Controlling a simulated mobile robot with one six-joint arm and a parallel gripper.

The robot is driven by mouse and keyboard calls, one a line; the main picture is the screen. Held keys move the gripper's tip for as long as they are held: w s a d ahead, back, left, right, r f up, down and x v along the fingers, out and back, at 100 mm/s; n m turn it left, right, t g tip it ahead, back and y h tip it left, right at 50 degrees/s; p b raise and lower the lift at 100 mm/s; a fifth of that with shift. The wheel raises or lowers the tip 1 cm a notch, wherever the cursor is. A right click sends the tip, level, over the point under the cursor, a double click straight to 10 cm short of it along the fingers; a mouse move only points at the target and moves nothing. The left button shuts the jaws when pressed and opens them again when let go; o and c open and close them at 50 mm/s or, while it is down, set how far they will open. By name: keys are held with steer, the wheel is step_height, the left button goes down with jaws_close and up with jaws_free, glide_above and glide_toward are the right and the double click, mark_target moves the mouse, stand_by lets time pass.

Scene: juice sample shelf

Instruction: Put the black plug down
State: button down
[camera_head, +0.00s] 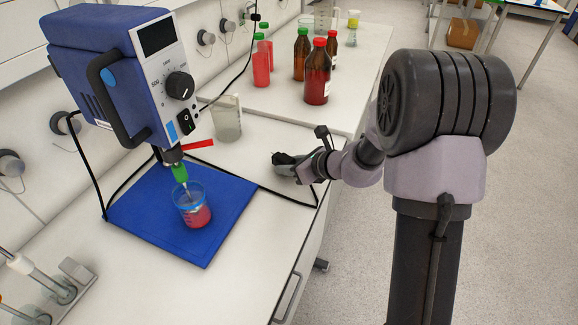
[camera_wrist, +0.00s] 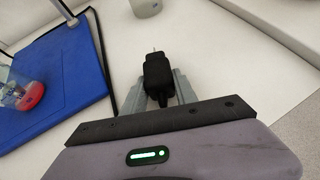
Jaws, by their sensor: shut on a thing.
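The black plug (camera_wrist: 157,74) is held between the two grey fingers of my gripper (camera_wrist: 160,88) in the wrist view, with its metal prongs pointing away from me. In the head view my gripper (camera_head: 284,168) is low over the white bench, to the right of the blue mat, and the black plug (camera_head: 283,158) shows dark at its tips. A black cable (camera_head: 285,195) runs along the bench near the gripper. I cannot tell whether the plug touches the bench top.
A blue stirrer (camera_head: 115,75) stands over a beaker of red liquid (camera_head: 194,208) on the blue mat (camera_head: 140,215). A cloudy beaker (camera_head: 227,120) stands behind my gripper. Red and brown bottles (camera_head: 317,75) stand farther back. Bare bench lies around the gripper.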

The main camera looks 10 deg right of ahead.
steer(key=shift+f, duration=0.4)
steer(key=c, duration=1)
jaws_free()
steer(key=shift+r, duration=0.1)
steer(key=shift+o, duration=0.2)
